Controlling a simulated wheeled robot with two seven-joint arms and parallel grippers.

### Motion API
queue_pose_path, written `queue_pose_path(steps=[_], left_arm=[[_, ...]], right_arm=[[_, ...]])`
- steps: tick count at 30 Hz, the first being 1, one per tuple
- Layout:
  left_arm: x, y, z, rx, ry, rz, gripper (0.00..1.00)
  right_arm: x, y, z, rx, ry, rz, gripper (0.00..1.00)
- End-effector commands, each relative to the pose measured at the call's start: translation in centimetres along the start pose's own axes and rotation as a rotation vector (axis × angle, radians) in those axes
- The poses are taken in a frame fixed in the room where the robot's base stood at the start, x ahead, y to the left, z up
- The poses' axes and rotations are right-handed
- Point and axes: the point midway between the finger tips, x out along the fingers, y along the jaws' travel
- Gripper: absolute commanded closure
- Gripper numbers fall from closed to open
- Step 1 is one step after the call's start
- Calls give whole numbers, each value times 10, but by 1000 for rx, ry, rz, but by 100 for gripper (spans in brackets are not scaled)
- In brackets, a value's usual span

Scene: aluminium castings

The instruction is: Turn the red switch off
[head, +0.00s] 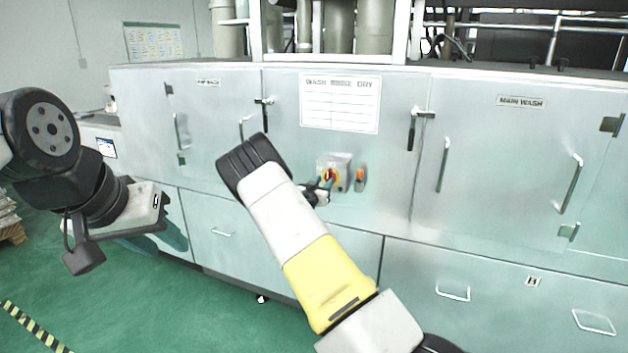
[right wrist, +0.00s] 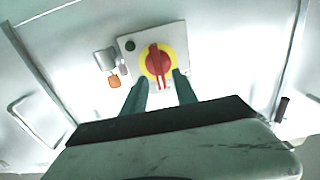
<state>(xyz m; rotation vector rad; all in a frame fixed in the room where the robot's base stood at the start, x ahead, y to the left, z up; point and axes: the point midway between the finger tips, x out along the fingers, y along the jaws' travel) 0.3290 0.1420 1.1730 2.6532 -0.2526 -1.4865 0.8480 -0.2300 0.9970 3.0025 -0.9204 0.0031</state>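The red switch (head: 330,176) is a red rotary handle on a yellow disc, set on a grey box on the washing machine's front panel. In the right wrist view the red switch (right wrist: 158,63) has its handle roughly upright in the picture. My right gripper (right wrist: 162,84) is open, its two teal fingers apart just below the handle, one near each side. Whether they touch it I cannot tell. In the head view my right gripper (head: 326,180) is partly hidden by my arm. My left gripper (head: 160,238) hangs at the left, away from the switch; its fingers are blurred together.
An orange button (head: 360,174) on a small grey box sits right beside the switch box; it also shows in the right wrist view (right wrist: 114,81). Door handles (head: 412,130) stick out from the panel on both sides. The green floor (head: 200,310) is open at the lower left.

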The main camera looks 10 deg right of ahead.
Motion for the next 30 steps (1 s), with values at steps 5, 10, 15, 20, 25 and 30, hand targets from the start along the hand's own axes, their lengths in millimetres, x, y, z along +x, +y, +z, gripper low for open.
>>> queue_pose_path(steps=[5, 10, 15, 20, 25, 30], left_arm=[[0, 0, 0, 0, 0, 0, 64], [0, 0, 0, 0, 0, 0, 64], [0, 0, 0, 0, 0, 0, 64], [0, 0, 0, 0, 0, 0, 64], [0, 0, 0, 0, 0, 0, 64], [0, 0, 0, 0, 0, 0, 64]], right_arm=[[25, 0, 1, 1, 0, 0, 65], [34, 0, 1, 0, -2, -1, 65], [35, 0, 1, 0, -2, -1, 65], [35, 0, 1, 0, -2, -1, 83], [35, 0, 1, 0, -2, -1, 100], [35, 0, 1, -2, -2, -1, 100]])
